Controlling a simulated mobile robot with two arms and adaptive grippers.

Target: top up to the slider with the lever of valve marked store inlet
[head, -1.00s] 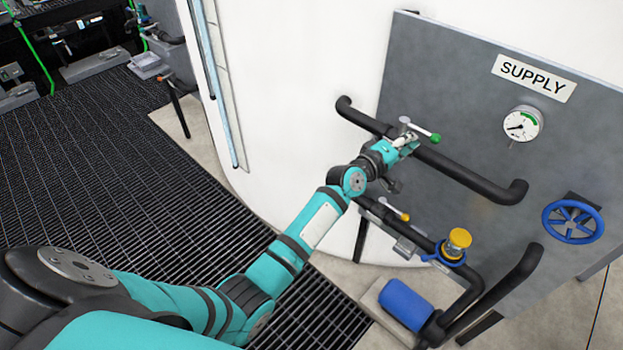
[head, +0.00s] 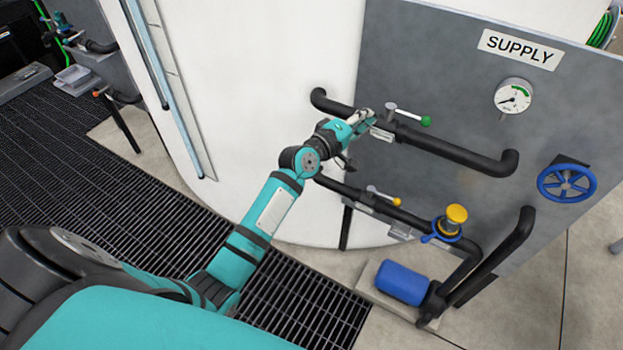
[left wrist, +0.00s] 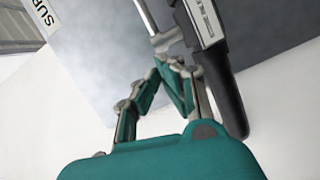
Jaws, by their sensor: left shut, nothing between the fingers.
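The upper valve's lever (head: 408,115) has a green tip and lies roughly along the black upper pipe (head: 465,157). A small label plate (head: 381,134) sits below it; its words are too small to read. My left gripper (head: 368,117) is shut and empty, just left of the lever's pivot and close to the pipe. In the left wrist view its fingertips (left wrist: 170,62) meet beside the label plate (left wrist: 202,18) and below a pale metal rod (left wrist: 165,38). The lower valve's lever (head: 384,195) has a yellow tip. My right gripper is out of view.
The grey SUPPLY panel (head: 440,80) carries a gauge (head: 514,96) and a blue handwheel (head: 566,183). A white tank (head: 260,90) with a vertical sight strip (head: 150,60) stands left. A yellow-capped fitting (head: 456,215) and blue motor (head: 402,282) sit low. Grating (head: 60,170) covers the floor left.

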